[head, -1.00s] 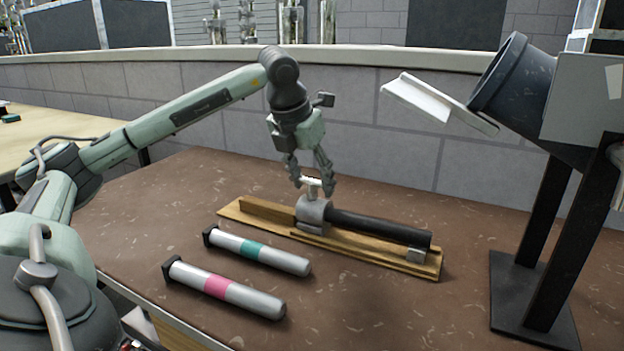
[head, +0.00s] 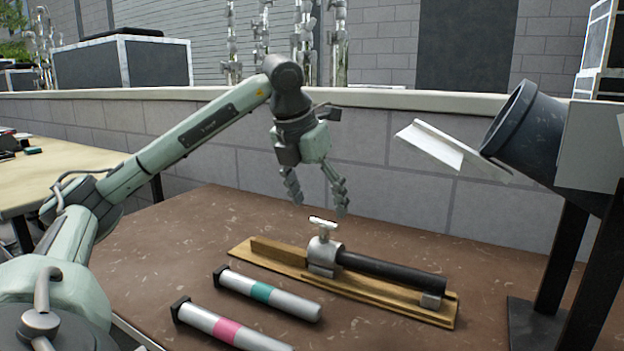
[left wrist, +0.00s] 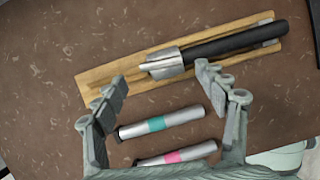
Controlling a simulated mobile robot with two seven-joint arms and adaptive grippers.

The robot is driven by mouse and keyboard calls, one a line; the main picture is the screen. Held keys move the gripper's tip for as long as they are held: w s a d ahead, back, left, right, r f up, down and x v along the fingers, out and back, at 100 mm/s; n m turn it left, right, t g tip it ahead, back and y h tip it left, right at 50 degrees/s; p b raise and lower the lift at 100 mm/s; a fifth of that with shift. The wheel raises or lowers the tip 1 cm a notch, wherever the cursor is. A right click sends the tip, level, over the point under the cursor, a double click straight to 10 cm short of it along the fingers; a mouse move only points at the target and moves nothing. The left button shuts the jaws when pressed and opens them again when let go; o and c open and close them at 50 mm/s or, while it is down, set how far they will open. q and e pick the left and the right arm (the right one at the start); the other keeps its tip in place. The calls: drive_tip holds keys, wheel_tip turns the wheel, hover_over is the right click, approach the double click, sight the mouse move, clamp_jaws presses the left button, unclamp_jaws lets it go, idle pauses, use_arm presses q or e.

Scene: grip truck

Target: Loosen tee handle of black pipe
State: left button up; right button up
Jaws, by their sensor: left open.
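The black pipe (head: 391,272) lies on a wooden board (head: 275,264) on the brown table, with its left end in a grey metal clamp (head: 323,254). The light metal tee handle (head: 323,224) stands up from the top of the clamp. My left gripper (head: 320,207) is open and empty above the tee handle, with its fingers apart and clear of it. In the left wrist view the clamp (left wrist: 165,63) and black pipe (left wrist: 238,43) lie beyond the spread fingers (left wrist: 160,85). My right gripper is not in view.
Two silver cylinders lie in front of the board, one with a teal band (head: 261,292) and one with a pink band (head: 226,329). A dark tube with a white chute (head: 450,152) stands on a black stand at the right. A low grey wall runs behind the table.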

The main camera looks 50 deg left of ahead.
use_arm(q)
drive_tip(key=v, duration=0.6)
idle(0.5)
